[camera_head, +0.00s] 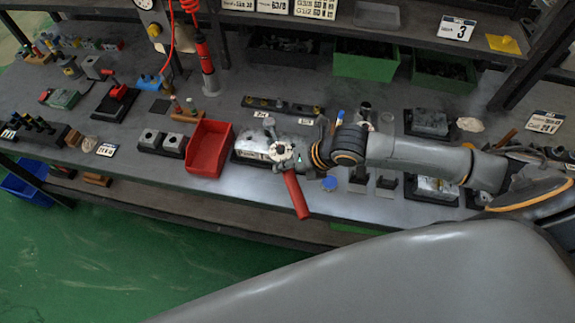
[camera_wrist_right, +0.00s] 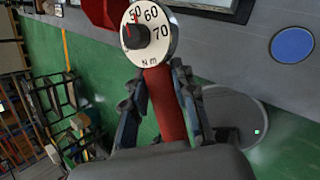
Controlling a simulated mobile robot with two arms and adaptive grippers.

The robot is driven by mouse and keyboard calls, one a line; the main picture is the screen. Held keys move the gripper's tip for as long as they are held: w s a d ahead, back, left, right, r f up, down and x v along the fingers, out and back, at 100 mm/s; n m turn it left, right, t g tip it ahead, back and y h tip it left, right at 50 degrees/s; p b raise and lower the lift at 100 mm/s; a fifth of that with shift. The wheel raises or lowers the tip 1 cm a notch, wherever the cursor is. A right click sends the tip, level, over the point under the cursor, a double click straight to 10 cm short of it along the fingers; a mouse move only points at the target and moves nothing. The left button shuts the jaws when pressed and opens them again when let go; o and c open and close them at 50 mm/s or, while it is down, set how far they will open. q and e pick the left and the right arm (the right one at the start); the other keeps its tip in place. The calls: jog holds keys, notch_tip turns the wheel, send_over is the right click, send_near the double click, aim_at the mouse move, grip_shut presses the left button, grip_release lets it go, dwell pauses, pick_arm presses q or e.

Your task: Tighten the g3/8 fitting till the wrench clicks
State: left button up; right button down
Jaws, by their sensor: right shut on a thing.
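The torque wrench has a red handle (camera_head: 296,195) that points down toward the bench's front edge. Its head lies over the grey valve block (camera_head: 250,147). In the right wrist view its white dial (camera_wrist_right: 150,32) is marked 50, 60, 70 N m, and its red handle (camera_wrist_right: 166,100) runs between my fingers. My right gripper (camera_head: 300,158) is shut on the wrench, reaching in from the right. It also shows in the right wrist view (camera_wrist_right: 160,92). The G3/8 fitting is hidden or too small to make out. My left gripper is not in view.
A red bin (camera_head: 208,148) stands just left of the valve block. A dark rail with fittings (camera_head: 283,106) lies behind it. A blue disc (camera_head: 329,183) lies to the right of the handle. Green bins (camera_head: 366,60) stand at the back. Bare bench lies left of the handle.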

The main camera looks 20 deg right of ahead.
jog(key=shift+w+f+b, duration=0.1)
jog(key=shift+f+b, duration=1.1)
jog(key=shift+f, duration=0.8)
dwell(0.3)
dwell(0.4)
jog(key=shift+w+a+m+t+h+p, duration=0.15)
jog(key=shift+a+m+t+h+p, duration=0.3)
jog(key=shift+a+m+p, duration=0.65)
jog(key=shift+a, duration=0.2)
jog(key=shift+w+a+m+t+h+p, duration=0.2)
jog(key=shift+a+m+h+p, duration=0.15)
jog(key=shift+a, duration=0.2)
jog(key=shift+w+a+m+t+h+p, duration=0.15)
jog(key=shift+a+m+h+p, duration=0.1)
jog(key=shift+a+m, duration=0.25)
jog(key=shift+a, duration=0.15)
